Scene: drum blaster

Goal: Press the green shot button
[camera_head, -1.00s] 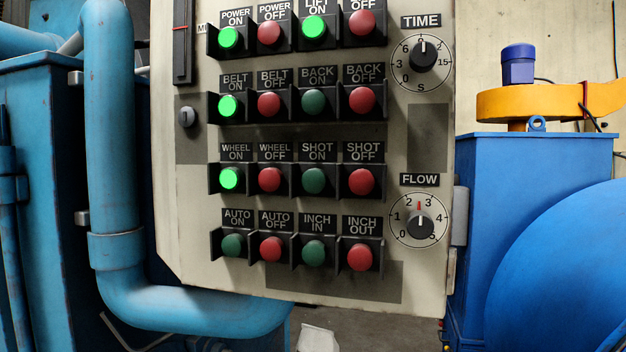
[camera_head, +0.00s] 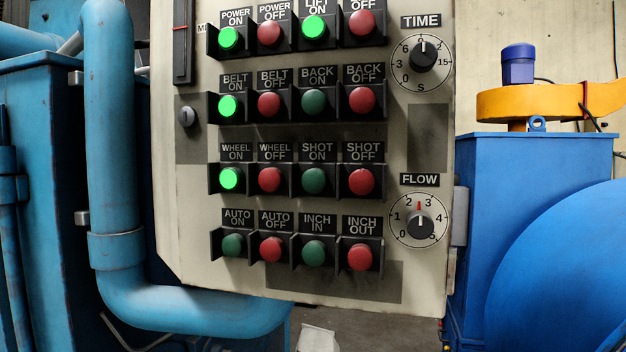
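The green SHOT ON button (camera_head: 314,180) is in the third row of the control panel (camera_head: 300,285), third from the left. It is dark green and unlit. The red SHOT OFF button (camera_head: 361,181) is just right of it, and the red WHEEL OFF button (camera_head: 269,179) is just left. The WHEEL ON button (camera_head: 229,178) in the same row is lit bright green. A white object (camera_head: 318,338), only partly seen, is at the bottom edge below the panel.
Black guards stand out between the buttons. The TIME dial (camera_head: 422,55) and FLOW dial (camera_head: 420,227) are on the panel's right. A thick blue pipe (camera_head: 112,150) runs down left of the panel and bends below it. A blue machine (camera_head: 535,230) stands at right.

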